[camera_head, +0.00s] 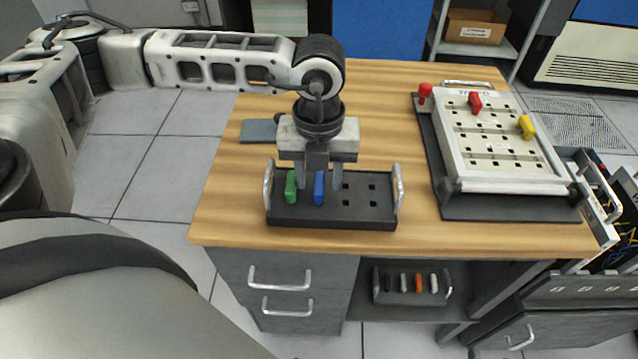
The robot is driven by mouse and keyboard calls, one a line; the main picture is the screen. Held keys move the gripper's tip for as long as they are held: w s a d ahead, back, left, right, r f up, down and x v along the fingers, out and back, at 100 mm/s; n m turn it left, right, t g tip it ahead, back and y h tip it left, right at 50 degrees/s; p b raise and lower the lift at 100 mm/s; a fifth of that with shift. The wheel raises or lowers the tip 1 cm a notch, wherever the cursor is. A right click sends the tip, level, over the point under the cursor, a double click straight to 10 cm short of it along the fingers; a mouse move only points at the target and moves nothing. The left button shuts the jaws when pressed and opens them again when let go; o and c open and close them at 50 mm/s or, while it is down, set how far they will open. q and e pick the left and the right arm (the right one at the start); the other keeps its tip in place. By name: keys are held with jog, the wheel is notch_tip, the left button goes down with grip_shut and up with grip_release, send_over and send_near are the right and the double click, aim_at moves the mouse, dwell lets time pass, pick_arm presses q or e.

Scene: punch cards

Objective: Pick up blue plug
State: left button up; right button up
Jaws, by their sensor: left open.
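The blue plug (319,188) stands upright in the dark tray (335,219) on the wooden table. My left gripper (319,180) points straight down over the tray, its open fingers on either side of the blue plug. Whether the fingers touch the plug I cannot tell. A green plug (291,187) stands in the tray just left of the blue one. My right gripper is not in view.
A white punch-card board (497,141) with red and yellow plugs (526,126) stands on the table's right. A small dark plate (258,131) lies behind the tray. The tray has metal handles at both ends. Another tray of plugs (411,290) sits on the shelf below.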

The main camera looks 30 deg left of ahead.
pick_arm(q)
jog(key=shift+f, duration=0.4)
grip_shut()
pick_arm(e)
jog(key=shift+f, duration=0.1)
pick_arm(q)
jog(key=shift+r, duration=0.15)
jog(key=shift+r, duration=0.2)
notch_tip(320, 180, up, 2)
jog(key=shift+w+r+b, duration=0.1)
jog(key=shift+b, duration=0.2)
jog(key=s+d+r+p, duration=0.1)
jog(key=s+d+r, duration=0.2)
jog(key=d+r, duration=0.3)
jog(key=s+d+r+p, duration=0.1)
jog(key=s+d+r, duration=0.3)
jog(key=r, duration=0.5)
jog(key=shift+s+d+r, duration=0.15)
jog(key=shift+d, duration=0.9)
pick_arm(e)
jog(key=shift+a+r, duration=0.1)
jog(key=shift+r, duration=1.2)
